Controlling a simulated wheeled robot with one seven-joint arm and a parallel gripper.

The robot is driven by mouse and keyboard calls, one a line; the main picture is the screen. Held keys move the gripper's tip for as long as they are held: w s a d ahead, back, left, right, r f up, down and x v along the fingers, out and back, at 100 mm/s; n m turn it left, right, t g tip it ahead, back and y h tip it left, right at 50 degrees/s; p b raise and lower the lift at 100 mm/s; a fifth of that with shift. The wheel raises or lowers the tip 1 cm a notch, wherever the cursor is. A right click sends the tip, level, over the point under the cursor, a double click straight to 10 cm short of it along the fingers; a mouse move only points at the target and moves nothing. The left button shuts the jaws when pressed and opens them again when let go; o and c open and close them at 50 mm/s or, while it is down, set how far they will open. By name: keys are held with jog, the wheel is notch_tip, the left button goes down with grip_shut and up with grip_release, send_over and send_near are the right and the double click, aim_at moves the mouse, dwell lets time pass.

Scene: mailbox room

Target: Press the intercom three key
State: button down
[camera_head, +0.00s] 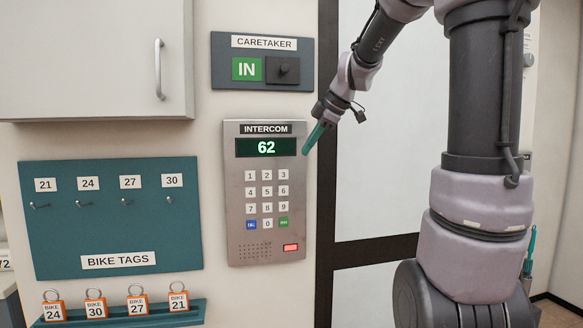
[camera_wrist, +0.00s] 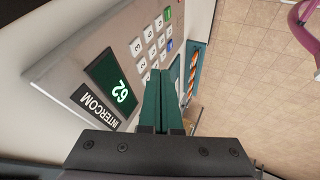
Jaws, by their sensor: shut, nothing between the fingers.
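The intercom (camera_head: 266,215) is a metal panel on the wall with a green display (camera_head: 266,147) reading 62. Its three key (camera_head: 283,174) is the white key at the right end of the top row; it also shows in the wrist view (camera_wrist: 136,46), at the display-side end of the keypad. My gripper (camera_head: 306,152) is shut and empty, with teal fingers pointing down-left at the panel's right edge, beside the display and above the three key in the head view. In the wrist view the fingers (camera_wrist: 165,74) overlap part of the keypad. I cannot tell their distance from the panel.
A caretaker plate (camera_head: 262,62) hangs above the intercom. A teal bike tags board (camera_head: 110,215) and a ledge with several orange tags (camera_head: 137,303) are at left. A dark door frame (camera_head: 327,200) stands right of the panel. A white cabinet (camera_head: 90,60) juts out upper left.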

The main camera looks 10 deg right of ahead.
aim_at(284, 174)
dwell(0.3)
jog(key=x, duration=0.3)
jog(key=w+x, duration=0.1)
jog(key=x, duration=0.3)
jog(key=w+r+x, duration=0.1)
jog(key=x, duration=0.3)
jog(key=shift+w+d+f, duration=0.15)
jog(key=shift+d, duration=0.05)
jog(key=shift+w, duration=0.6)
jog(key=shift+w, duration=0.55)
jog(key=shift+w+d+r, duration=0.1)
jog(key=shift+w+r, duration=0.05)
jog(key=shift+r, duration=0.15)
